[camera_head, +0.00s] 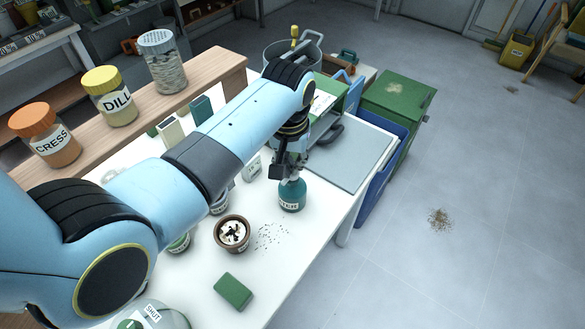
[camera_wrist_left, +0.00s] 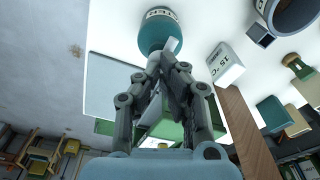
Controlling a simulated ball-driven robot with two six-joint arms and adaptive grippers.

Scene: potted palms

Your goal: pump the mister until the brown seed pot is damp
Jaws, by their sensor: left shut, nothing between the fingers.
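The mister (camera_head: 292,196) is a teal bottle with a partly readable label, standing upright on the white table. My left gripper (camera_head: 289,171) is shut and empty at its top, hiding most of the spray head. In the left wrist view the shut fingers (camera_wrist_left: 163,60) point at the mister (camera_wrist_left: 158,32); I cannot tell whether they touch it. The brown seed pot (camera_head: 233,248) stands left of and nearer than the mister, with a pale top and dark marks inside; I cannot tell whether it is damp. My right gripper is not in view.
A green block (camera_head: 233,291) lies at the table's front, and dark seeds (camera_head: 271,236) are scattered beside the pot. A white timer-like block (camera_head: 252,168) stands behind. Jars of cress (camera_head: 53,143) and dill (camera_head: 111,104) stand on a wooden shelf. A grey board (camera_head: 352,160) lies right.

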